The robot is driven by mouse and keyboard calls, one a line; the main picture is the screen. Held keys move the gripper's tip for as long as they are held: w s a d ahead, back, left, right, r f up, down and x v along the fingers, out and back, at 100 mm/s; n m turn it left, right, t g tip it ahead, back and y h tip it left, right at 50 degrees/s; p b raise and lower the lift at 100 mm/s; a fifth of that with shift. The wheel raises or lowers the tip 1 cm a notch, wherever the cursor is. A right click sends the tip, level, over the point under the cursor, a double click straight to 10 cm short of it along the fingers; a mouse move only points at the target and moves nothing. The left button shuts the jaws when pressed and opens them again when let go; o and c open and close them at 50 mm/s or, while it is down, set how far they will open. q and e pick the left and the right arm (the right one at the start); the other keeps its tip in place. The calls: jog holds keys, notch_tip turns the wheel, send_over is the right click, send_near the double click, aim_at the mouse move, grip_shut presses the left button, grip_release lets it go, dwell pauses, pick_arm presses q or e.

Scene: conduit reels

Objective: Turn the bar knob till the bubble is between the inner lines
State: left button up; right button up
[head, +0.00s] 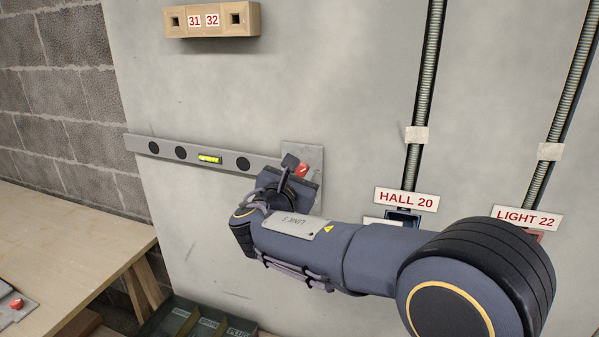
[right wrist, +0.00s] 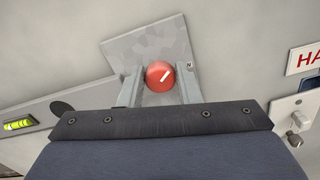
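A grey level bar (head: 185,152) is on the wall panel and carries a yellow-green vial (head: 209,158). The vial also shows in the right wrist view (right wrist: 18,125); the bubble and inner lines are too small to read. The red bar knob (head: 303,170) sits on a grey plate (head: 315,155) at the bar's right end. In the right wrist view the knob (right wrist: 160,76) has a white mark slanting up to the right. My right gripper (right wrist: 160,86) has a finger on each side of the knob, seemingly with narrow gaps. My left gripper is out of view.
A wooden block labelled 31 and 32 (head: 212,20) is above the bar. Conduits run down to HALL 20 (head: 406,199) and LIGHT 22 (head: 526,218) signs at right. A wooden table (head: 70,240) is at left, and a dark compartment tray (head: 200,322) is below.

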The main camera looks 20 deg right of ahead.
jog(key=c, duration=0.5)
jog(key=shift+r+n+p, duration=0.25)
jog(key=shift+n+p, duration=0.65)
jog(key=shift+p, duration=0.35)
jog(key=n+p, duration=0.3)
jog(key=p, duration=0.1)
jog(key=shift+a, duration=0.1)
jog(key=shift+f+n+p, duration=0.2)
jog(key=shift+n+p, duration=0.65)
jog(key=shift+n, duration=0.15)
jog(key=o, duration=1)
